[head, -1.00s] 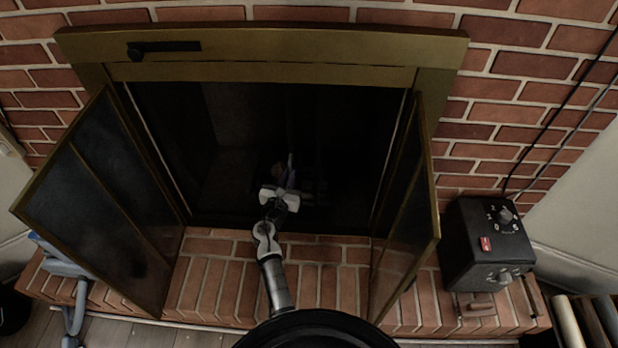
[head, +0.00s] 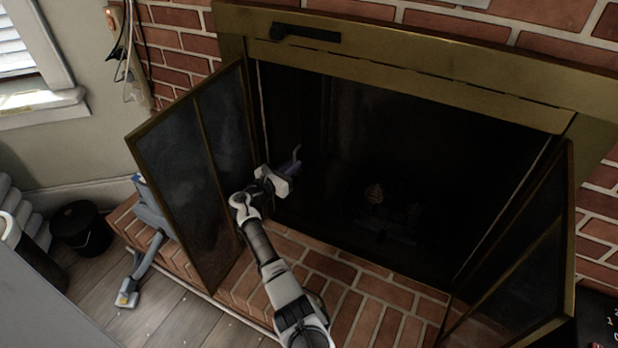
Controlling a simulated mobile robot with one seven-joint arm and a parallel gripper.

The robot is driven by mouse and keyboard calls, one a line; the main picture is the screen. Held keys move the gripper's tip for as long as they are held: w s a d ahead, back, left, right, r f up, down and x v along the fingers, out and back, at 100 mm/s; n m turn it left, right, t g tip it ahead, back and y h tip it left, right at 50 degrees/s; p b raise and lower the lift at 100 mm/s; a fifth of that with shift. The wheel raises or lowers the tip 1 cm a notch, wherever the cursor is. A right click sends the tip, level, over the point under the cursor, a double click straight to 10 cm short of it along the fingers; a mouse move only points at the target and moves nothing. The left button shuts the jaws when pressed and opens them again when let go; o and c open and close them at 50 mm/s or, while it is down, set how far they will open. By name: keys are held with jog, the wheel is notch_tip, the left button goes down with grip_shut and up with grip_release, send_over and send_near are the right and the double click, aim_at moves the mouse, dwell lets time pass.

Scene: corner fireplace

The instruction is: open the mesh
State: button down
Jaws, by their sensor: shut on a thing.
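The fireplace opening (head: 430,150) is very dark, and the mesh inside it can hardly be told from the dark behind. My gripper (head: 293,163) is at the left side of the opening, just right of the left door. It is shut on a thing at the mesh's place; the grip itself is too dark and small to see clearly. The left glass door (head: 190,165) and the right glass door (head: 525,235) both stand swung outward.
A brass frame (head: 400,65) surrounds the opening, with a dark handle (head: 305,33) on top. A brick hearth (head: 370,290) lies in front. A blue-grey object (head: 145,240) stands left of the left door, and a black bin (head: 82,228) is farther left. Wooden floor shows at lower left.

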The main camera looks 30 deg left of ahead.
jog(key=shift+a+r, duration=0.1)
jog(key=shift+a, duration=0.65)
jog(key=shift+w, duration=0.1)
jog(key=c, duration=1.5)
grip_release()
jog(key=s, duration=0.3)
jog(key=s+a, duration=0.1)
jog(key=s, duration=0.3)
jog(key=shift+s+a, duration=0.2)
